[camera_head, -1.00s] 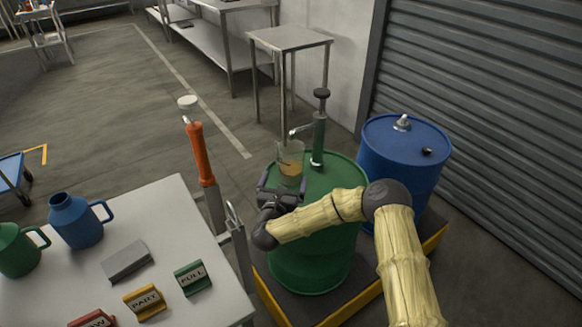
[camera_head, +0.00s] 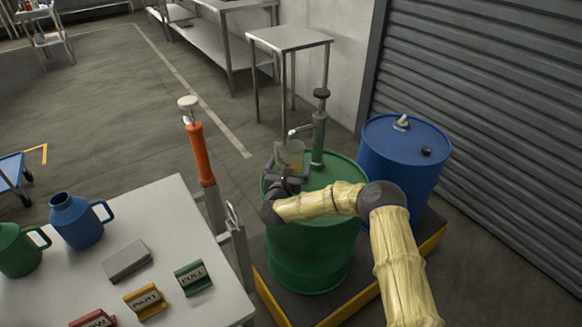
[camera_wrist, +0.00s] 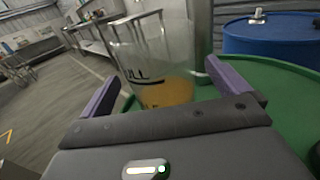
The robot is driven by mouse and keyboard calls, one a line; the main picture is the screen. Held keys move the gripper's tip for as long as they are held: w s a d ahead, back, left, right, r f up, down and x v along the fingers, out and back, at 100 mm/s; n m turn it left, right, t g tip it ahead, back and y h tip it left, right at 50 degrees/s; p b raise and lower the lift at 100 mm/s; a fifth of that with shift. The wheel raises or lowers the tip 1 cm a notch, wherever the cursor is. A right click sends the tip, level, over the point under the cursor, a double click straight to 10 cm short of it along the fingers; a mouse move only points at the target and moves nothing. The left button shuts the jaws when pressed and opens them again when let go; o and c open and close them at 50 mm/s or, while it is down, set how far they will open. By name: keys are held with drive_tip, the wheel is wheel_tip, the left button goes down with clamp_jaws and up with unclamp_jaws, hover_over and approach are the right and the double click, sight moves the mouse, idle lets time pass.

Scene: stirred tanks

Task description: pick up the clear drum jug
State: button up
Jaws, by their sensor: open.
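The clear jug (camera_head: 289,155) stands on top of the green drum (camera_head: 312,250), under the spout of the drum's hand pump (camera_head: 319,130). In the wrist view the clear jug (camera_wrist: 152,60) holds some amber liquid at the bottom and has dark lettering ending in "LL" on its wall. My gripper (camera_head: 287,166) is open at the near side of the jug. In the wrist view its two purple-tipped fingers (camera_wrist: 168,88) stand to the left and right of the jug, with a gap visible on the right. Whether they touch the jug cannot be told.
A blue drum (camera_head: 403,165) stands behind right on the same yellow-edged platform (camera_head: 432,243). At left, a white table (camera_head: 190,235) bears a blue jug (camera_head: 77,220), a green jug (camera_head: 18,252) and label blocks. An orange-handled post (camera_head: 200,155) rises beside the table.

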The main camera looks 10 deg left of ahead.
sight(293, 150)
drive_tip(key=shift+w+a+f, duration=0.1)
drive_tip(key=shift+w, duration=1.8)
drive_tip(key=shift+c, duration=0.4)
drive_tip(key=c, duration=1.2)
drive_tip(key=shift+r, duration=0.65)
drive_tip(key=s, duration=0.8)
drive_tip(key=r, duration=1.4)
drive_tip(key=shift+d, duration=0.2)
